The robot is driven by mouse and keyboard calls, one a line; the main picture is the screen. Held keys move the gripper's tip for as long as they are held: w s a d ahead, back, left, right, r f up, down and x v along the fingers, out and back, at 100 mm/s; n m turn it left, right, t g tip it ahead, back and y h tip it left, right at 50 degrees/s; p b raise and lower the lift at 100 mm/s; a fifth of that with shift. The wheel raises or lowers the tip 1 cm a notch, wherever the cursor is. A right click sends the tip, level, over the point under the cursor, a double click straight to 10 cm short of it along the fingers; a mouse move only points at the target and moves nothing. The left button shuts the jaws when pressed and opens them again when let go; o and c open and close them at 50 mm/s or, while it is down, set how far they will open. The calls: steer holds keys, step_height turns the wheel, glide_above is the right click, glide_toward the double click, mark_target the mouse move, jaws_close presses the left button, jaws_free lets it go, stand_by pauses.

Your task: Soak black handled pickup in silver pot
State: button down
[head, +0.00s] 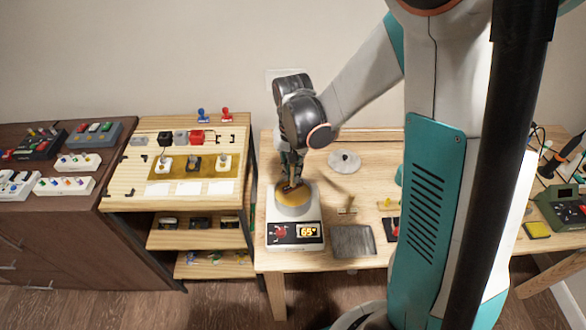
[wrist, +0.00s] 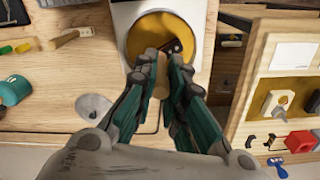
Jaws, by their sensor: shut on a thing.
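My gripper (head: 291,180) points down over the silver pot (head: 293,211), which sits on a white heater with amber contents (head: 284,197) inside. In the wrist view my gripper (wrist: 161,62) is shut on a slim tan piece (wrist: 161,78). A dark piece (wrist: 174,46) shows at the fingertips against the amber contents (wrist: 150,30); I cannot tell whether it joins the tan piece or how deep it sits. Several pickups with handles stand on the wooden rack: a left one (head: 162,166), a dark one (head: 194,164) and a pale one (head: 224,162). The left one's handle colour is unclear.
The heater display (head: 308,232) reads about 65. A round silver lid (head: 344,161) lies behind the pot to the right. A grey flat block (head: 352,241) lies front right. The wooden rack (head: 124,172) stands left, beside a dark cabinet with pedals.

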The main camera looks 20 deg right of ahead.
mark_target(293, 185)
steer(key=shift+f, duration=0.15)
stand_by(0.5)
steer(key=shift+f+b, duration=0.35)
steer(key=shift+b, duration=0.15)
steer(key=shift+f+b, duration=2.2)
steer(key=shift+f, duration=0.4)
stand_by(4.2)
